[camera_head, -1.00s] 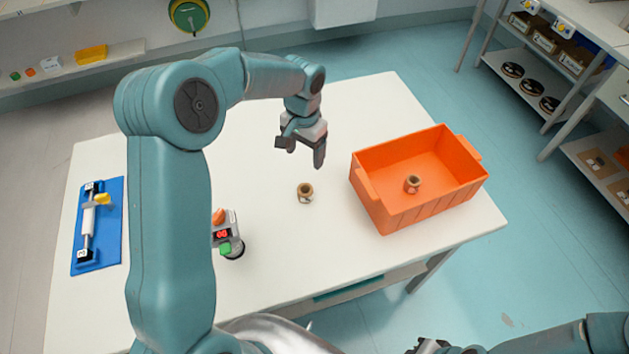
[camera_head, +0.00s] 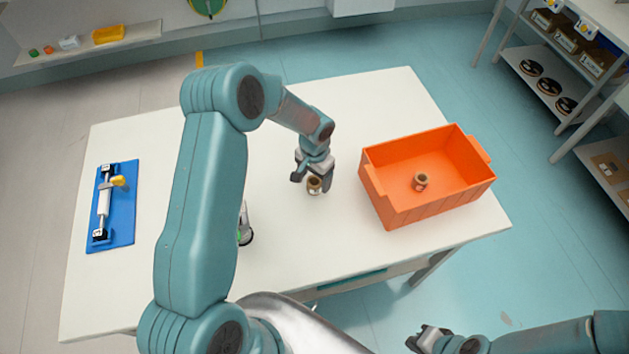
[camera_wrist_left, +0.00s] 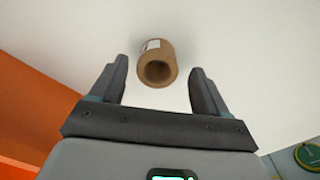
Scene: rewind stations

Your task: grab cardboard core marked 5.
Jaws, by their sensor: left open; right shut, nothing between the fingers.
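A small brown cardboard core (camera_head: 314,186) stands on the white table. In the left wrist view the core (camera_wrist_left: 157,66) shows its round hole and part of a white label; I cannot read the number. My left gripper (camera_head: 312,181) is open right at this core, and in the left wrist view its two fingers (camera_wrist_left: 155,80) are on either side of the core's near end, with gaps on both sides. Another core (camera_head: 420,182) is in the orange bin (camera_head: 383,205); its mark is not readable. My right gripper (camera_head: 428,338) is shut and empty at the bottom edge, away from the table.
The orange bin stands on the table to the right of the left gripper. A blue fixture (camera_head: 122,215) with a white roller lies at the table's left. A small device (camera_head: 245,232) is mostly hidden behind my left arm. Shelves (camera_head: 545,85) stand at the right.

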